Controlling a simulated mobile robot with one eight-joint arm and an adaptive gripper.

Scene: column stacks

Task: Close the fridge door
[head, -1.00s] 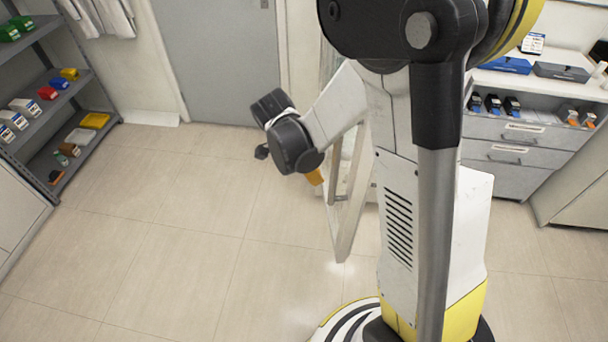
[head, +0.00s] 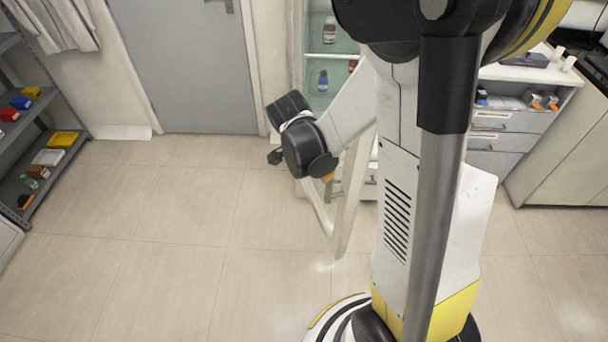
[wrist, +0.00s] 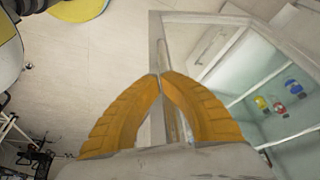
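The fridge (head: 318,75) stands behind my arm in the head view, with bottles on its shelves. Its pale-framed door (head: 347,215) stands open and swung out toward me, partly hidden by my arm. My gripper's orange fingers (head: 328,178) are mostly hidden there, beside the door frame. In the wrist view my gripper (wrist: 160,75) has its two fingertips together, in front of the edge of the fridge door (wrist: 156,40). I cannot tell whether the tips touch it. The fridge inside shows at the right, with bottles (wrist: 279,106).
A grey shelf rack (head: 45,130) with small bins stands at the left. A grey room door (head: 185,65) is at the back. A drawer unit (head: 505,125) and a pale cabinet (head: 565,150) stand at the right. The tiled floor (head: 150,240) at the left is clear.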

